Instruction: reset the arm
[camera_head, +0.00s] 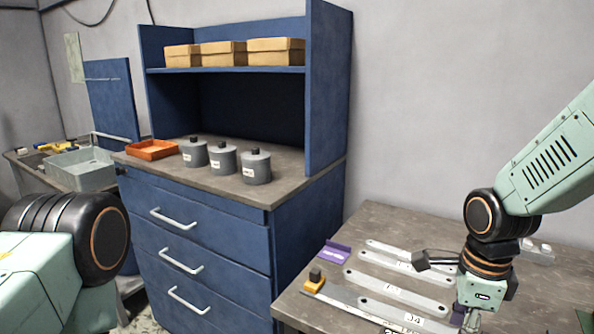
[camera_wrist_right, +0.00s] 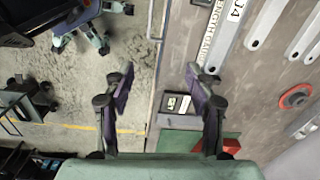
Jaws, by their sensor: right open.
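My right arm comes in from the right in the head view, over the grey table (camera_head: 365,225). My right gripper (camera_wrist_right: 160,85) shows in the wrist view with its two dark fingers wide apart and nothing between them. It hangs over the table's edge, with floor below on one side. In the head view its wrist hides part of the table. Flat metal strips (camera_head: 398,290) lie side by side on the table under and beside it. My left arm shows at the lower left of the head view, but its gripper is out of the picture.
A blue drawer cabinet (camera_head: 215,240) carries several lidded grey pots, including one pot (camera_head: 256,168), and an orange tray (camera_head: 152,150). Cardboard boxes (camera_head: 275,51) stand on its shelf. A purple block (camera_head: 333,252) and a yellow-and-black item (camera_head: 314,279) lie near the table's left edge.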

